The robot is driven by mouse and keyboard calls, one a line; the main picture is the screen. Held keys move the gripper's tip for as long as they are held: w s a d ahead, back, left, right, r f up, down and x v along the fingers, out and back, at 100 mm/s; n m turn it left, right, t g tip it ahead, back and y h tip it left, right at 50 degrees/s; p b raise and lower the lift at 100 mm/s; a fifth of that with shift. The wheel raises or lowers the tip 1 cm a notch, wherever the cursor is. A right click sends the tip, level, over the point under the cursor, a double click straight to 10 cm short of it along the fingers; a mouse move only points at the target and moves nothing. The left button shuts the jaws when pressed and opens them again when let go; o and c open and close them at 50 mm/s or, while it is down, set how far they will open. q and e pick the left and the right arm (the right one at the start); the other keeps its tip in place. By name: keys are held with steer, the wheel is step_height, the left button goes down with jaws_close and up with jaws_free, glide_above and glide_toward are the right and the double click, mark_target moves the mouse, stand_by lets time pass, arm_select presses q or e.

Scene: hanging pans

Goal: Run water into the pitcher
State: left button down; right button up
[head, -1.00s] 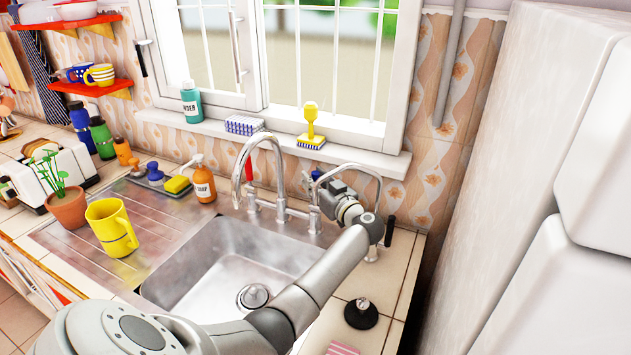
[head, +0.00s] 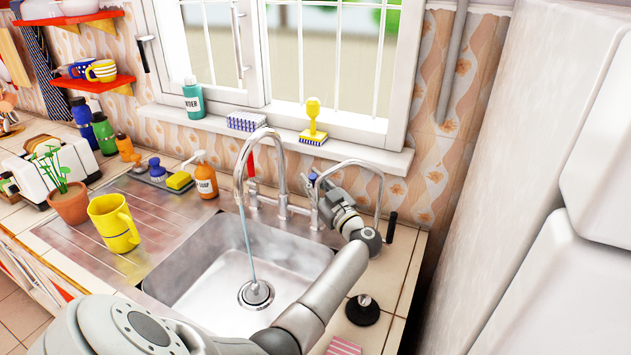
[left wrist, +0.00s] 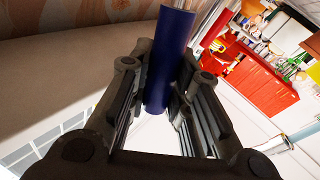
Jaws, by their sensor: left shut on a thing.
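The yellow pitcher (head: 113,222) stands upright on the ribbed drainboard left of the sink. The arched chrome tap (head: 281,180) runs a thin stream of water (head: 248,243) into the steel sink (head: 205,265), down to the drain. My left gripper (head: 320,186) is at the right side of the tap. In the left wrist view, its fingers (left wrist: 165,105) are shut on a blue tap handle (left wrist: 170,60). In the head view the handle is mostly hidden by the gripper. My right gripper is not in view.
A soap bottle (head: 205,182), a yellow sponge (head: 179,181) and a potted plant (head: 68,202) stand around the drainboard. A second thin spout (head: 375,180) rises behind my left arm. A black stopper (head: 362,310) lies right of the sink. The basin is empty.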

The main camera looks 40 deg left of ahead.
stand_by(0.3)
arm_select(q)
steer(key=c, duration=1.3)
jaws_free()
steer(key=shift+d, duration=0.1)
steer(key=v, duration=1.2)
steer(key=shift+s+f, duration=0.15)
steer(key=shift+f, duration=0.05)
